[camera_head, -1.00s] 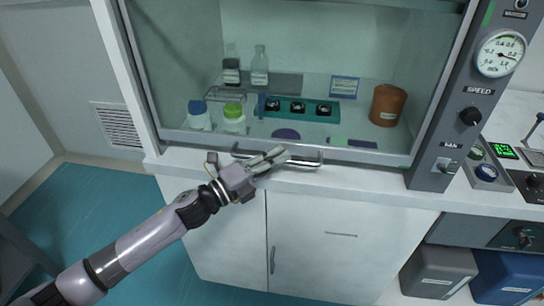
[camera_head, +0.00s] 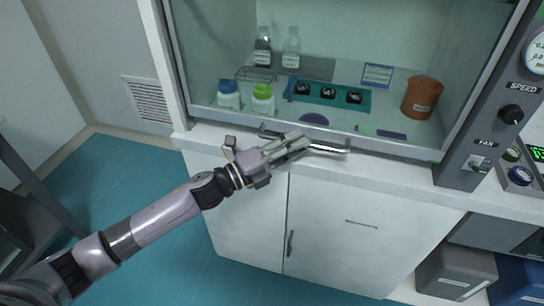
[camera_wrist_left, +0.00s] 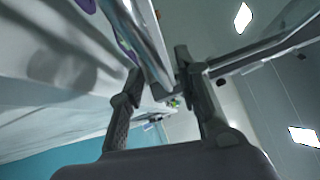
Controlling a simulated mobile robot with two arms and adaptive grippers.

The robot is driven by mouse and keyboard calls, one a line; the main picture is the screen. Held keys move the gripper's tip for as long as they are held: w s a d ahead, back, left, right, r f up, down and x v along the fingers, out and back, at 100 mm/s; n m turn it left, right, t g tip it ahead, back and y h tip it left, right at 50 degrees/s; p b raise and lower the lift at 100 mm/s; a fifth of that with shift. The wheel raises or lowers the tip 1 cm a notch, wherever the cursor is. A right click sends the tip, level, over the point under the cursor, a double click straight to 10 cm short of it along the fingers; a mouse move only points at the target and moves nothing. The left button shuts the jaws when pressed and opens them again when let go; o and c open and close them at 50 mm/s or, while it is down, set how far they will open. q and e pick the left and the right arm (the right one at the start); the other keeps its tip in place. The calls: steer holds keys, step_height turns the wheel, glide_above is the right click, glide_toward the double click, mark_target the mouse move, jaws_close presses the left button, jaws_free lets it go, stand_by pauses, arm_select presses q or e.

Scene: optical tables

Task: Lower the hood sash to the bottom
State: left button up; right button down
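The fume hood's clear sash (camera_head: 225,60) hangs in front of the hood's interior. Its lower edge appears low, near the front sill, but I cannot tell whether it touches. A metal bar handle (camera_head: 328,147) sticks out along the sash bottom. The exact contact is partly hidden. My right gripper is not in view.
Inside the hood stand bottles (camera_head: 262,98), a teal rack (camera_head: 325,95) and a brown pot (camera_head: 421,97). A control panel (camera_head: 490,125) flanks the hood on the right. Grey and blue bins (camera_head: 455,270) sit at lower right. The teal floor (camera_head: 120,190) at left is free.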

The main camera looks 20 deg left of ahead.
arm_select(q)
steer(key=v, duration=0.9)
steer(key=shift+s+a, duration=0.25)
steer(key=shift+a, duration=0.05)
steer(key=shift+c, duration=0.5)
